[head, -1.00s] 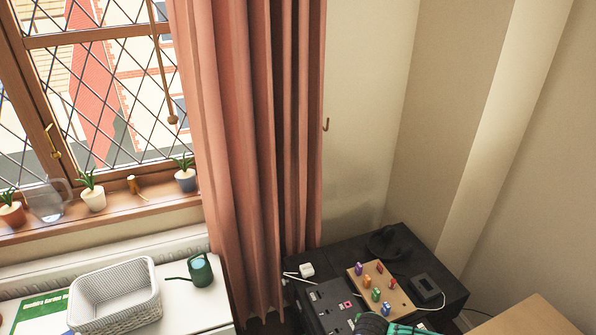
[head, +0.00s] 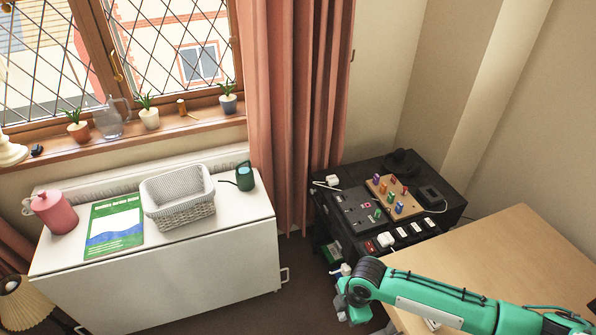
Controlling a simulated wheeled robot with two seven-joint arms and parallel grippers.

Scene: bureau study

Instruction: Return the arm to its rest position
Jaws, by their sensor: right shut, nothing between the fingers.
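My right arm, teal with dark joints, comes in from the right edge over the wooden desk (head: 500,240). My right gripper (head: 342,272) is at the arm's left end, in front of the dark cabinet (head: 452,203) and over the dark floor. It is shut and empty, and partly hidden by my own wrist. My left gripper is not in view.
The dark cabinet carries a board with coloured pegs (head: 393,197), a grey panel (head: 355,207) and a row of switches. A white cabinet (head: 170,285) at left holds a wicker basket (head: 178,198), green watering can (head: 244,177), pink canister (head: 54,212) and green book (head: 114,226).

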